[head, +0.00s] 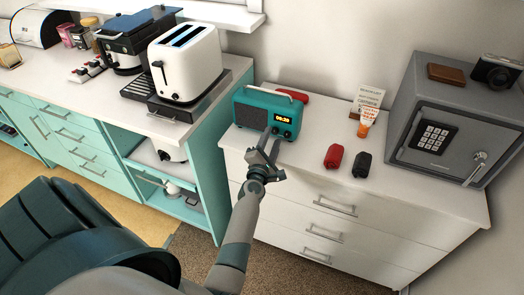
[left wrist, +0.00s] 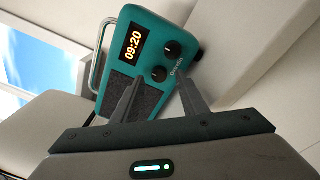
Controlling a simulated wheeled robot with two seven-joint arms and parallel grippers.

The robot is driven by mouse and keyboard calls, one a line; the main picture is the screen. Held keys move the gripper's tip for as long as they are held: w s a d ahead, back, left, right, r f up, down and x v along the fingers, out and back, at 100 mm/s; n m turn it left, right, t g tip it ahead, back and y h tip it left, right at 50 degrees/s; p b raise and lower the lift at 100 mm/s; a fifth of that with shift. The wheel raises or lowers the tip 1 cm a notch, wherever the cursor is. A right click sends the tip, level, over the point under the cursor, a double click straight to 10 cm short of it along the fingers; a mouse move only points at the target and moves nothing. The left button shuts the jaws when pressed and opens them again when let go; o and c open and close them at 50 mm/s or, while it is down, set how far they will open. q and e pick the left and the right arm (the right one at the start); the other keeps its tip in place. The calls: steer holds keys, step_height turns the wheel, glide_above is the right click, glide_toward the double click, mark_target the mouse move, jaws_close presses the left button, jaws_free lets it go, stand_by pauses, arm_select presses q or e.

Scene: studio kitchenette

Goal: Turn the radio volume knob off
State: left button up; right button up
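The teal radio (head: 250,112) stands on the white drawer cabinet, its lit display reading 09:20. It also shows tilted in the left wrist view (left wrist: 160,27). My left gripper (head: 268,140) is in front of the radio's knob end. My right gripper is not in view.
The white cabinet top (head: 310,155) also holds a red item (head: 334,156), a black item (head: 362,163), an orange bottle (head: 365,126) and a grey safe (head: 440,125). A toaster (head: 190,65) stands on the counter to the left. Some cabinet top right of the radio is clear.

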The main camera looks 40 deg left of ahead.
arm_select(q)
steer(key=v, duration=1.6)
steer(key=shift+s+r, duration=0.1)
steer(key=s+d+f+m+g+h, duration=0.15)
steer(key=d+f+m, duration=0.3)
steer(key=f, duration=0.45)
steer(key=d+f+m+g+h, duration=0.25)
steer(key=d+f+m, duration=0.2)
steer(key=f, duration=0.55)
steer(key=s+d+f+m+g+h, duration=0.1)
steer(key=s+d+f+m+g, duration=0.15)
steer(key=s+f+m, duration=0.4)
steer(key=s+d+f+m+g+h, duration=0.1)
steer(key=s+d+f+m+h, duration=0.2)
steer(key=f, duration=0.7)
steer(key=s+f+m+g, duration=0.25)
steer(key=s+f, duration=0.35)
steer(key=s, duration=0.3)
steer(key=s+f+m+g, duration=0.2)
steer(key=s+f+m, duration=0.2)
steer(key=s+f, duration=0.4)
steer(key=s+a+f+m+g+y, duration=0.1)
steer(key=s+a+f+m+g, duration=0.1)
steer(key=s, duration=0.7)
steer(key=s+a+f+m+g, duration=0.2)
steer(key=s+m, duration=0.2)
steer(key=s, duration=0.5)
steer(key=shift+m+y, duration=0.3)
steer(key=shift+y, duration=0.1)
